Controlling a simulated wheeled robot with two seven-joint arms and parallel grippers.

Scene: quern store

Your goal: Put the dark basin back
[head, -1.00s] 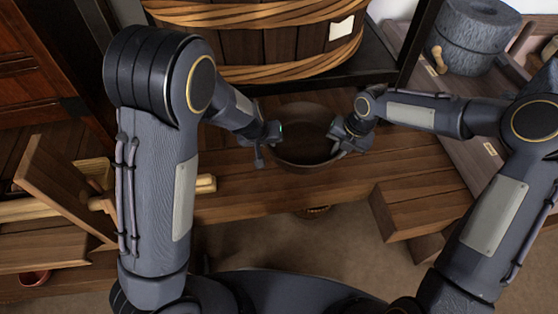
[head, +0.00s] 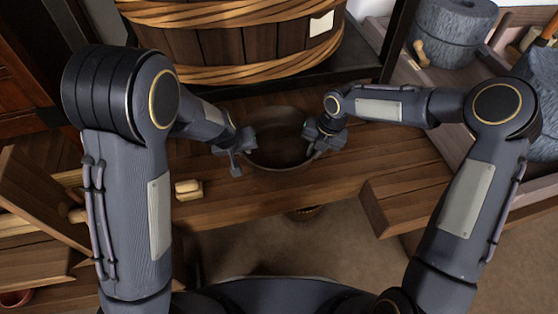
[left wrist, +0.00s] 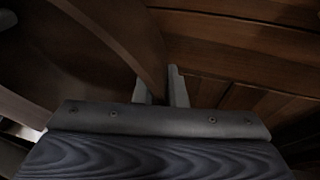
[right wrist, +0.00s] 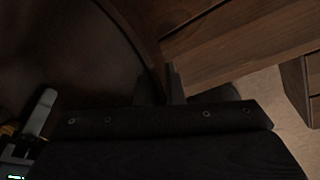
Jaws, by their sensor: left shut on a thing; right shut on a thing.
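The dark basin (head: 278,150) is a round, wide, brown-black bowl at the middle of the head view, over the wooden bench. It looks level and empty. My left gripper (head: 246,141) is shut on its left rim, and my right gripper (head: 311,137) is shut on its right rim. In the left wrist view, the basin's wall (left wrist: 125,35) runs down between the fingers. In the right wrist view, its dark inside (right wrist: 75,55) fills the left, with the rim between the fingers. I cannot tell whether its underside touches the bench.
A big hooped wooden tub (head: 235,45) stands behind the basin on a dark shelf. A pale wooden block (head: 188,189) lies on the bench (head: 240,205) left of the basin. A stone quern (head: 453,32) stands at back right. A wooden box (head: 410,200) juts out at front right.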

